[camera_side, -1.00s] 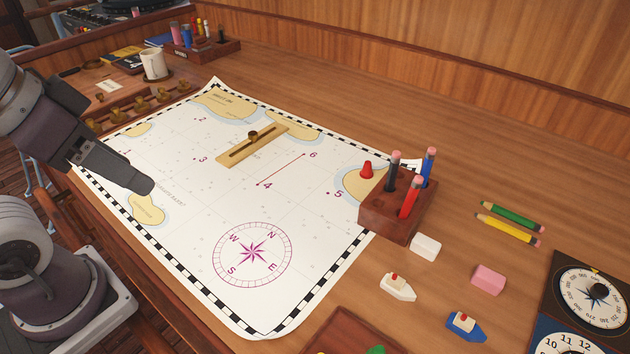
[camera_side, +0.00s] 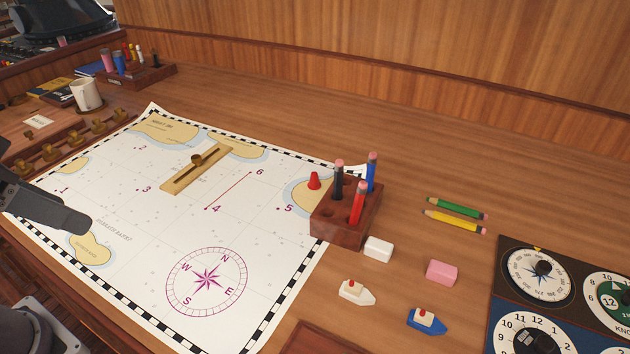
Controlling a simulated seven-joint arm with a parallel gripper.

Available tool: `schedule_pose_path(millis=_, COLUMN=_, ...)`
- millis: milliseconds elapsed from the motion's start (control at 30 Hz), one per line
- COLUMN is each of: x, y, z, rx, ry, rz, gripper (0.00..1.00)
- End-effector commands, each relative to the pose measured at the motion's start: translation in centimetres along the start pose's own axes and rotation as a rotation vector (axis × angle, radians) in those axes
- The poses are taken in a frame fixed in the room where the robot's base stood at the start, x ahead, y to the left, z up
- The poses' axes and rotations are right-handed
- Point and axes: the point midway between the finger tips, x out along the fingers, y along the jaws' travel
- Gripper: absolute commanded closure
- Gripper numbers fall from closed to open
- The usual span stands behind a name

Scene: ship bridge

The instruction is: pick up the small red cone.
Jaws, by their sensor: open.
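The small red cone (camera_side: 314,181) stands upright at the right side of the white chart (camera_side: 140,290), by the number 5. It is just left of and behind the wooden pencil block (camera_side: 340,229), close to it. I cannot tell whether they touch. My gripper (camera_side: 84,226) is at the left edge of the picture, over the left part of the chart, far from the cone. It is open with nothing seen in it, though its fingers are hard to make out.
The block holds black, red and blue pencils (camera_side: 357,205). A white eraser (camera_side: 379,247), a pink eraser (camera_side: 441,272) and two toy boats (camera_side: 427,320) lie to the right. The chart's middle is otherwise clear.

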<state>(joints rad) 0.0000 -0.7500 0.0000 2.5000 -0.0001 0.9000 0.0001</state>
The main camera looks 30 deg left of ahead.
Motion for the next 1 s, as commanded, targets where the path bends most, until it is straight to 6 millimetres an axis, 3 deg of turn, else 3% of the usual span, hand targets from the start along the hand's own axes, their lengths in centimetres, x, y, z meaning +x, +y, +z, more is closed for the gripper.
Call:
schedule_pose_path(millis=600, x=0.0, y=0.0, z=0.0, rx=0.001, ry=0.0, rz=0.0, gripper=0.53)
schedule_pose_path(millis=667, x=0.0, y=0.1, z=-0.8, rx=0.016, ry=-0.004, rz=0.001, gripper=0.53)
schedule_pose_path(millis=767, x=0.6, y=0.8, z=-5.0, rx=0.104, ry=-0.029, rz=0.009, gripper=0.53)
schedule_pose_path(millis=833, x=2.1, y=1.8, z=-9.7, rx=0.207, ry=-0.052, rz=0.031, gripper=0.53)
schedule_pose_path(millis=967, x=7.8, y=4.4, z=-18.1, rx=0.405, ry=-0.083, rz=0.106, gripper=0.53)
schedule_pose_path(millis=1000, x=10.2, y=5.2, z=-20.2, rx=0.459, ry=-0.089, rz=0.136, gripper=0.53)
